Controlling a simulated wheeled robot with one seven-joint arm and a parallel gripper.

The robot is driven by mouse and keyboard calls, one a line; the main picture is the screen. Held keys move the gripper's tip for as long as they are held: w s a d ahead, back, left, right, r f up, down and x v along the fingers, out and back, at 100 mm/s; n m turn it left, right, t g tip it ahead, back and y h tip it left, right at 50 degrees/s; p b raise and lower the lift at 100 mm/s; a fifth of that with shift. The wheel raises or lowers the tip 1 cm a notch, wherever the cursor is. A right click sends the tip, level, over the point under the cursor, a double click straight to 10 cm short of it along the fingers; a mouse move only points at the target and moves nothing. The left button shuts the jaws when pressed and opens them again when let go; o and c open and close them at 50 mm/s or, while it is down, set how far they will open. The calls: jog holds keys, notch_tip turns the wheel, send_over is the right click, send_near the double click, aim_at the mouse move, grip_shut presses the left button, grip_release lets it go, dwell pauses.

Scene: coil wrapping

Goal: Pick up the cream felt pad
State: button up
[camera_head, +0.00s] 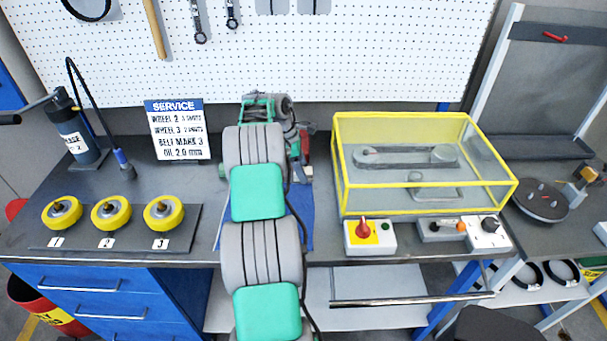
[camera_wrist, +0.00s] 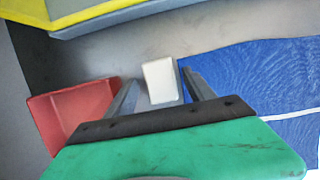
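The cream felt pad (camera_wrist: 160,83) shows in the wrist view as a small pale block on the grey bench top, at the edge of the blue cloth. My gripper (camera_wrist: 159,76) is open, with one finger to the left of the pad and one to the right. The pad appears between the fingers; I cannot tell whether either finger touches it. In the head view my arm hides most of my gripper and I cannot make out the pad clearly.
A red block-like thing (camera_wrist: 75,112) lies close beside my left finger. A blue cloth (camera_wrist: 255,85) spreads to the right. A yellow-framed clear case (camera_head: 420,205) stands to the right on the bench. Yellow wheels (camera_head: 110,213) and a service sign (camera_head: 177,130) stand left.

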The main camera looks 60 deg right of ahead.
aim_at(306, 170)
jog(key=c, duration=1.3)
jog(key=shift+r, duration=0.15)
jog(key=shift+r, duration=0.25)
notch_tip(306, 170, up, 3)
jog(key=shift+f, duration=0.1)
jog(key=a+r, duration=0.3)
jog(key=a, duration=0.1)
jog(key=w+a+r, duration=0.1)
jog(key=a+r, duration=0.2)
jog(key=a, duration=0.2)
jog(key=a+r+b, duration=0.1)
jog(key=a+r, duration=0.2)
jog(key=a, duration=0.2)
jog(key=shift+w+r, duration=0.15)
jog(key=shift+r, duration=0.05)
